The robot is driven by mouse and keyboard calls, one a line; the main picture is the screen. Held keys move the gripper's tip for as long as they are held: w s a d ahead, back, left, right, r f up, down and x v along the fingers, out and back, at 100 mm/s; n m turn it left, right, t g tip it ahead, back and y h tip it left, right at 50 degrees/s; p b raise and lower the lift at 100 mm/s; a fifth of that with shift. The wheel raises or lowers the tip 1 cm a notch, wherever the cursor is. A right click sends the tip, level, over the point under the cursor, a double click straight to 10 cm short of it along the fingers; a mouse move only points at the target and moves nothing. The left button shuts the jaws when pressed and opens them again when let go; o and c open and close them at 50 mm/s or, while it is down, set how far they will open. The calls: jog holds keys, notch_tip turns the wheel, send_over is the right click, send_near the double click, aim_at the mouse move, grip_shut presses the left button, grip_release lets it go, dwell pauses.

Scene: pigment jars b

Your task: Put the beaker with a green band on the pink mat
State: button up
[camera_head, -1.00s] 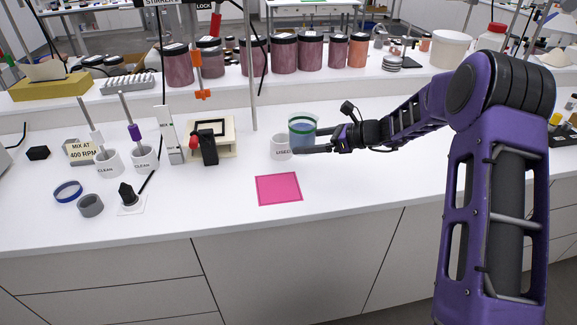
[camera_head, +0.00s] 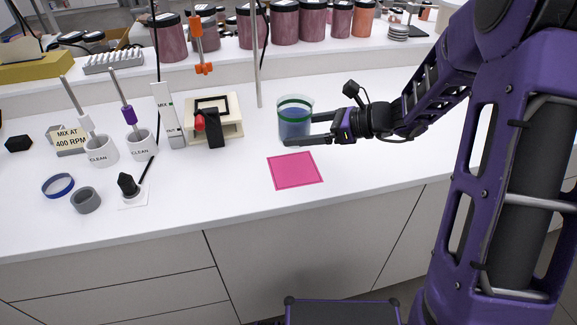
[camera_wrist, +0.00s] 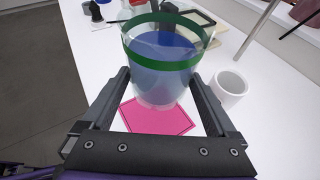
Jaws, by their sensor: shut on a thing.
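The clear beaker with a green band (camera_head: 294,122) holds blue liquid and is upright. My gripper (camera_head: 308,134) is shut on it from the right in the head view. In the wrist view the beaker (camera_wrist: 162,62) sits between the two fingers of my gripper (camera_wrist: 163,90). The flat pink mat (camera_head: 295,171) lies on the white counter. In the head view it is just in front of and below the beaker. In the wrist view the mat (camera_wrist: 157,121) shows under and nearer than the beaker, which hides part of it. The beaker appears held above the counter.
A white cup (camera_wrist: 229,88) stands close to the right finger in the wrist view; the beaker hides it in the head view. A cream device (camera_head: 215,120) and a thin pole (camera_head: 258,60) stand behind to the left.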

aim_at(301, 171)
notch_tip(301, 171, down, 10)
jog(key=shift+r+b, duration=0.25)
jog(key=shift+b, duration=0.4)
jog(key=shift+f, duration=0.1)
jog(key=o, duration=1.4)
jog(key=shift+f, duration=0.15)
jog(key=shift+o, duration=0.3)
jog(key=shift+r, duration=0.25)
jog(key=v, duration=1.2)
jog(key=shift+d+p, duration=0.1)
jog(key=shift+p, duration=0.3)
